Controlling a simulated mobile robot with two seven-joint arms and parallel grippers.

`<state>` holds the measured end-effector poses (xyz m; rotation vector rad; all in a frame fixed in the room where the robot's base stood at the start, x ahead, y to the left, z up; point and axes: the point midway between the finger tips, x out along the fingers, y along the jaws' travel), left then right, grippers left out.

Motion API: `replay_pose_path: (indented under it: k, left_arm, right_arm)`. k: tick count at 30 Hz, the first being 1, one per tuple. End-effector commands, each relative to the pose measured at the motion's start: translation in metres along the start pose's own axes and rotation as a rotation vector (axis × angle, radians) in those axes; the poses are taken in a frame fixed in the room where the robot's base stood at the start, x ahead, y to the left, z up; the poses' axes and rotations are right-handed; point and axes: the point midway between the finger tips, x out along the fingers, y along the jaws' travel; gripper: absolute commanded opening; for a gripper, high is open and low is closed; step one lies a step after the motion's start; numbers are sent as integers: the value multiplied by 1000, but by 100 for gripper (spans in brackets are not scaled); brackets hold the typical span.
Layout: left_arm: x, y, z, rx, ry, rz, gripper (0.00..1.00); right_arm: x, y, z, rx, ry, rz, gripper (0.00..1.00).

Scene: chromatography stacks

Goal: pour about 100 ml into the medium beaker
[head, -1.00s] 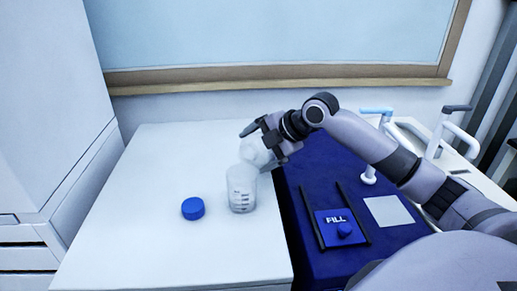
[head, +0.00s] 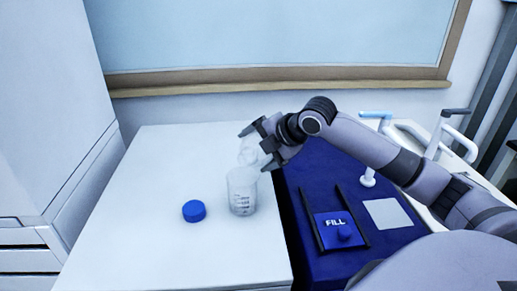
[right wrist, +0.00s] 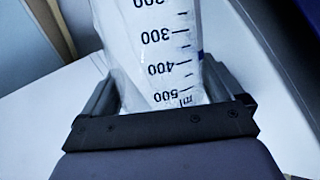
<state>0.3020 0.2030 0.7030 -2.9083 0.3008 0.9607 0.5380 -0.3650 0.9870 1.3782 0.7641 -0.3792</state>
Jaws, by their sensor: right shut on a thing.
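A clear beaker with dark graduation marks (head: 242,192) stands upright on the white table. My right gripper (head: 259,146) is just above and behind it, shut on a clear graduated bottle (head: 248,152). In the right wrist view the bottle (right wrist: 160,50) sits between the fingers, and its printed scale reads 300, 400 and 500 ml. The bottle looks tilted over the beaker's rim, but its mouth and any liquid stream cannot be made out. The liquid level in the beaker is unclear. My left gripper is not in view.
A blue screw cap (head: 194,211) lies on the white table (head: 150,250), left of the beaker. To the right, a dark blue surface (head: 300,180) holds a pad marked FILL (head: 335,223) between two dark rails, and a pale square plate (head: 388,213). Taps (head: 376,114) stand behind.

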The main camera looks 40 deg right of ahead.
Motion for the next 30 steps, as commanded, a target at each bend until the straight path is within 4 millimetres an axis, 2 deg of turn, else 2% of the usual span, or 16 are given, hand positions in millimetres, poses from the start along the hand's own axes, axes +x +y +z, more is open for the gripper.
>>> replay_pose_path:
  k: [26,30]
  left_arm:
    - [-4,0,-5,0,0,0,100]
    - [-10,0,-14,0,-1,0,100]
  right_arm:
    - [-6,7,-1,-68,-64,28,29]
    - [-6,8,0,-38,-36,15,29]
